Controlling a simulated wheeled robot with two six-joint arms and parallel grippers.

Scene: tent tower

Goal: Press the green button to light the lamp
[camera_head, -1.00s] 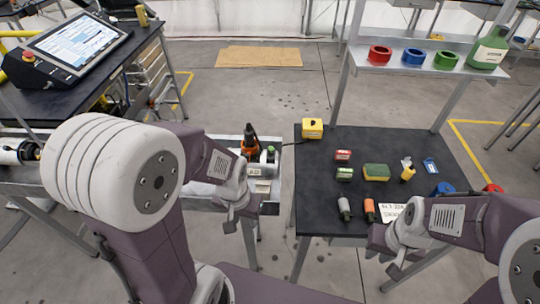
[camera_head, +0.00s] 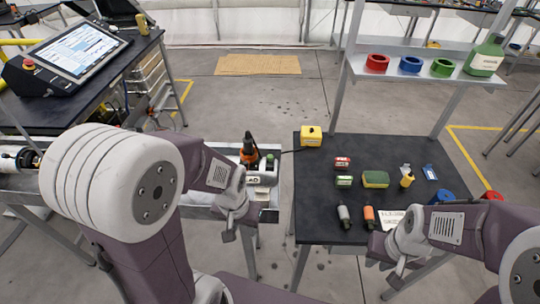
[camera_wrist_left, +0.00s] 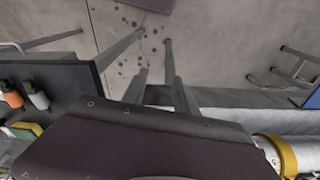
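I cannot make out a green button or a lamp for certain. A small labelled green block (camera_head: 344,181) lies on the dark table at the right, below a similar red block (camera_head: 342,163). A yellow box (camera_head: 311,136) with a dark spot on top stands at that table's far left corner. My left gripper (camera_head: 238,230) hangs in front of the metal tray, touching nothing I can see. In the left wrist view, two grey finger-like prongs (camera_wrist_left: 160,92) stand apart with nothing between them. My right gripper (camera_head: 383,275) is by the dark table's front edge; its opening is unclear.
The dark table (camera_head: 312,195) also holds a yellow-green sponge (camera_head: 375,179) and several small items. A shelf (camera_head: 428,76) above it carries coloured rings and a green bottle (camera_head: 485,56). A screen panel (camera_head: 80,48) with a red button (camera_head: 29,64) stands left.

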